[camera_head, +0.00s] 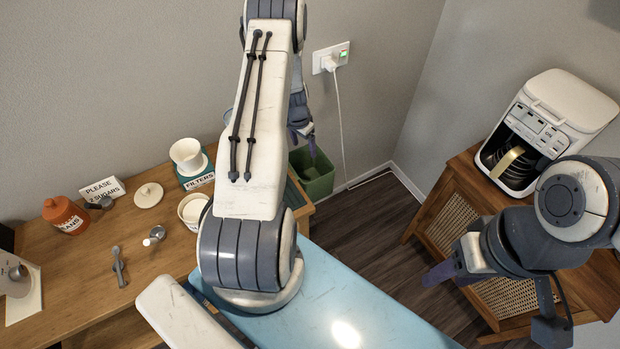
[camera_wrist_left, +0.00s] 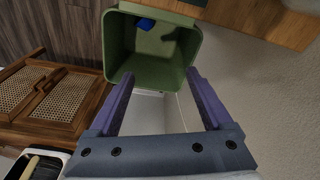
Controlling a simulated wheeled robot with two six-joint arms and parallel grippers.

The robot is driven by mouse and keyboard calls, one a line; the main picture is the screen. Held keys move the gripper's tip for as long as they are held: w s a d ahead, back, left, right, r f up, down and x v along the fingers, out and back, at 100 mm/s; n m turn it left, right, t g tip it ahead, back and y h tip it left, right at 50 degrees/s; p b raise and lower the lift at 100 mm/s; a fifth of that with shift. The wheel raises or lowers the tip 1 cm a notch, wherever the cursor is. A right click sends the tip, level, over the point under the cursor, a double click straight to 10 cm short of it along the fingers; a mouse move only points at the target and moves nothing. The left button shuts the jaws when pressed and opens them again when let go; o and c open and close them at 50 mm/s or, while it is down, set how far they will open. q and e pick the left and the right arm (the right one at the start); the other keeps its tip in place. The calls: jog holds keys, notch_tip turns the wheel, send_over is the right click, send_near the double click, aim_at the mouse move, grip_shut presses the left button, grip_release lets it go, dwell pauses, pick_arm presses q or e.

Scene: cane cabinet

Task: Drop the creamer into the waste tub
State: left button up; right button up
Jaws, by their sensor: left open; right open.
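The green waste tub (camera_head: 318,185) stands on the floor past the right end of the wooden counter, against the wall. In the left wrist view the tub (camera_wrist_left: 195,48) is open towards the camera. A small blue object (camera_wrist_left: 146,23) is inside it near one wall; I cannot tell if it is the creamer. My left gripper (camera_head: 302,138) is open and empty above the tub; its fingers (camera_wrist_left: 158,80) point at the opening. My right gripper (camera_head: 445,275) is open in front of the cane cabinet, with nothing seen in it.
The counter (camera_head: 90,250) holds an orange jar (camera_head: 65,215), a white lid (camera_head: 148,195), a white pot (camera_head: 192,208), a filter box (camera_head: 197,180) and a sign (camera_head: 102,190). A coffee maker (camera_head: 545,135) stands on the cane cabinet (camera_head: 450,210).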

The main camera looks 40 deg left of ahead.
pick_arm(q)
notch_tip(320, 180, up, 6)
jog(key=s+b, duration=0.1)
jog(key=shift+r, duration=0.15)
dwell(0.4)
jog(key=s+d+r+m+b, duration=0.1)
jog(key=d+r, duration=0.4)
jog(key=d, duration=0.4)
jog(key=s+d+r+m+h, duration=0.15)
jog(key=d+r, duration=0.25)
jog(key=d, duration=0.6)
jog(key=s+d+r+m+y+b, duration=0.1)
jog(key=s+d+r, duration=0.1)
jog(key=d+r, duration=0.5)
jog(key=s+d+r+m, duration=0.1)
jog(key=s+d, duration=0.5)
jog(key=s, duration=0.5)
jog(key=s+d+r+m+g, duration=0.1)
jog(key=s+d+r+m, duration=0.1)
jog(key=s+d, duration=0.4)
jog(key=s, duration=0.4)
jog(key=shift+s+g+b, duration=0.3)
jog(key=shift+s+b, duration=0.05)
jog(key=shift+b, duration=0.05)
jog(key=shift+d+h, duration=0.1)
jog(key=shift+h, duration=0.15)
